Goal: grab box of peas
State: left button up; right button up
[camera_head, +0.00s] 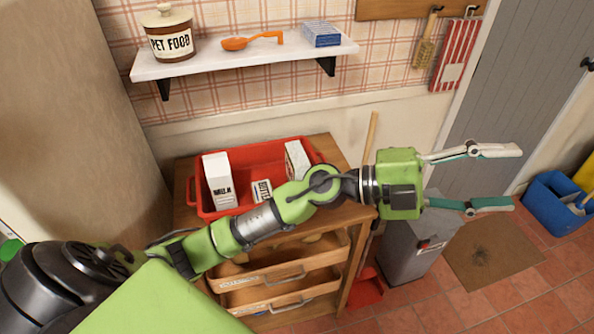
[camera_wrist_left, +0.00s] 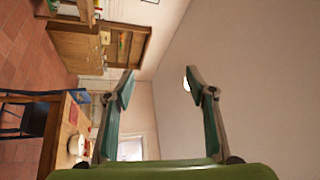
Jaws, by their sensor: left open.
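No box in view can be read as peas. A red tray (camera_head: 195,190) on the wooden cabinet holds a white carton (camera_head: 219,180), a small box lettered like butter (camera_head: 262,191) and a white box (camera_head: 297,160) whose label I cannot read. My left arm crosses in front of the tray and hides part of it. My left gripper (camera_head: 515,177) is open and empty, to the right of the cabinet and pointing right. Its spread fingers also show in the left wrist view (camera_wrist_left: 160,80), with nothing between them. My right gripper is not in view.
A wall shelf (camera_head: 240,61) holds a pet food jar (camera_head: 169,36), an orange spoon (camera_head: 250,42) and a blue box (camera_head: 322,34). A grey bin (camera_head: 412,250) stands below my gripper, and a blue bucket (camera_head: 552,207) at the right. The left wrist view shows a table (camera_wrist_left: 58,130).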

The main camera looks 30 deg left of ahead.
pick_arm(q)
notch_tip(320, 180, down, 4)
jog(key=d+m+g+y, duration=0.1)
jog(key=m+g+y, duration=0.1)
jog(key=m+g, duration=0.15)
jog(key=n+g+y, duration=0.2)
jog(key=n+y, duration=0.4)
jog(key=y, duration=1.5)
send_near(298, 156)
jog(key=p+x, duration=0.1)
jog(key=x, duration=0.5)
jog(key=shift+p, duration=0.3)
jog(key=shift+a+f, duration=0.1)
jog(key=shift+f, duration=0.15)
jog(key=shift+w+a+f+p, duration=0.1)
jog(key=shift+f+p, duration=0.1)
jog(key=shift+p, duration=0.1)
jog(key=p+x, duration=0.2)
jog(key=x, duration=0.3)
jog(key=shift+w+r, duration=0.1)
jog(key=shift+f+t+b, duration=0.25)
jog(key=shift+b, duration=0.05)
